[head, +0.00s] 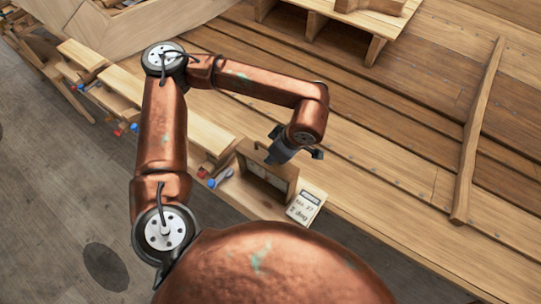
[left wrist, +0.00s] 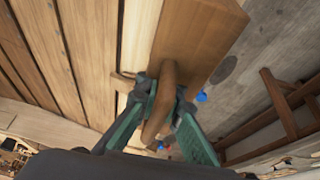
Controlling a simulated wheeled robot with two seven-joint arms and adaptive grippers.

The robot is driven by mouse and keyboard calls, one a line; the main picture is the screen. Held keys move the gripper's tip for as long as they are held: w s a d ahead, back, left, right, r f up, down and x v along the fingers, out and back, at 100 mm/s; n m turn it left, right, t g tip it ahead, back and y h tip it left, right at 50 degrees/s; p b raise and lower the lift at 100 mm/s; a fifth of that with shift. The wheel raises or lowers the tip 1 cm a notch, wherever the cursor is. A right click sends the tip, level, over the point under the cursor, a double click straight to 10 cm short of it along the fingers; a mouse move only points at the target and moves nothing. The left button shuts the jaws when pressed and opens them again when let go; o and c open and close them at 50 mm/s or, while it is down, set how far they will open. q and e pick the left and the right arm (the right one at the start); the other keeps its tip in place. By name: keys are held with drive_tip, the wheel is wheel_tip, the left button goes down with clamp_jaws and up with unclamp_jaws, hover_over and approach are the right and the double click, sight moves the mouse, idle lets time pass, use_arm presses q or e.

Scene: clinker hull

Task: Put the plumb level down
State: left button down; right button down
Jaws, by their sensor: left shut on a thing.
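The plumb level (head: 266,168) looks like a brown wooden frame with a handle. In the head view it is below my left gripper (head: 290,152), over the pale planking near the hull's edge. In the left wrist view the level's broad wooden body (left wrist: 200,40) fills the upper middle. There my left gripper (left wrist: 165,92), with green fingers, is shut around its curved wooden handle. I cannot tell whether the level's underside touches the planking. My right gripper is in neither view.
A white card (head: 304,208) marked "No. 27, 2 deg" is right beside the level. Clamps with blue and red ends (head: 218,179) line the plank edge. A long batten (head: 478,130) lies on the planks at right. Clear planking (head: 390,190) lies between. Grey floor (head: 60,190) is at left.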

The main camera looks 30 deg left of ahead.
use_arm(q)
drive_tip(key=shift+f, duration=0.1)
drive_tip(key=c, duration=2.5)
unclamp_jaws()
drive_tip(key=shift+f, duration=0.1)
drive_tip(key=shift+c, duration=0.2)
drive_tip(key=o, duration=0.5)
drive_tip(key=shift+c, duration=0.2)
drive_tip(key=shift+r, duration=0.2)
drive_tip(key=shift+d+r, duration=0.15)
drive_tip(key=shift+r, duration=0.15)
drive_tip(key=b+v, duration=0.1)
drive_tip(key=v, duration=1)
drive_tip(key=shift+b, duration=0.4)
drive_tip(key=shift+d+r, duration=0.1)
drive_tip(key=shift+r, duration=0.05)
